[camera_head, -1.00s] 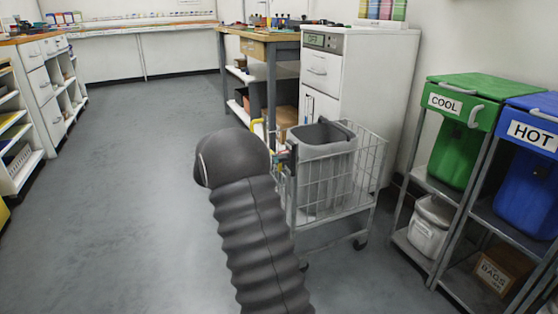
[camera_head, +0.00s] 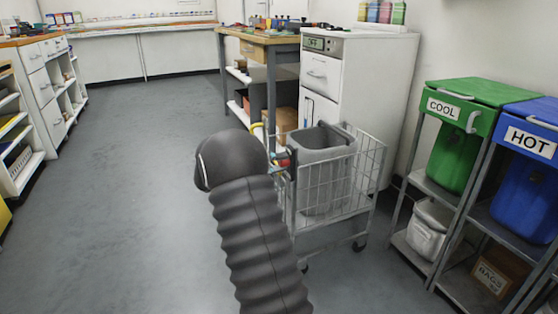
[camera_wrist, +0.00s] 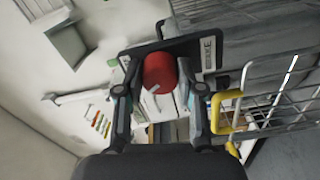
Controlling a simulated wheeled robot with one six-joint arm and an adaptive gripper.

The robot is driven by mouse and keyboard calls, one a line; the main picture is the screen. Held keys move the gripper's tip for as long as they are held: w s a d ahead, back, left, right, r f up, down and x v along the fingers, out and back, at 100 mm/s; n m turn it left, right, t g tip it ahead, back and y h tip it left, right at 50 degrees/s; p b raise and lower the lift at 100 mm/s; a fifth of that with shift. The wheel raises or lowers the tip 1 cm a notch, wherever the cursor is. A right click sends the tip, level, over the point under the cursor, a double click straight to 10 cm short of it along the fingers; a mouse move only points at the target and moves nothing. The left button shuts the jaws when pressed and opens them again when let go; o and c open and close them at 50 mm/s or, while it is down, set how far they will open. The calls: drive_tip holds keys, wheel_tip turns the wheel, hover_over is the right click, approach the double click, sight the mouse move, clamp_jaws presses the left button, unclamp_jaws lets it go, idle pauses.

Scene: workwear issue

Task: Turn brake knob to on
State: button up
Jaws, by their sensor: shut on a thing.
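The red brake knob (camera_wrist: 159,70) sits on a dark plate with a white label (camera_wrist: 208,52) in the wrist view. A pale mark shows on the knob's near face. My gripper (camera_wrist: 161,86) is shut on the knob, one finger on each side. In the head view the red knob (camera_head: 282,157) shows small at the left end of the wire cart (camera_head: 335,199). My dark arm hides most of my gripper there. The label's words and the knob's exact setting are too small to read surely.
The cart has a yellow handle part (camera_wrist: 222,112) close to my right finger and holds a grey bin (camera_head: 322,150). A white cabinet (camera_head: 345,85) stands behind it. Green COOL (camera_head: 455,150) and blue HOT (camera_head: 525,185) bins stand right. Floor at left is clear.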

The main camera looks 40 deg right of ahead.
drive_tip(key=shift+n+p, duration=0.5)
drive_tip(key=shift+n, duration=0.7)
drive_tip(key=o, duration=1.1)
drive_tip(key=shift+o, duration=0.2)
drive_tip(key=v, duration=1.2)
drive_tip(key=shift+f, duration=0.1)
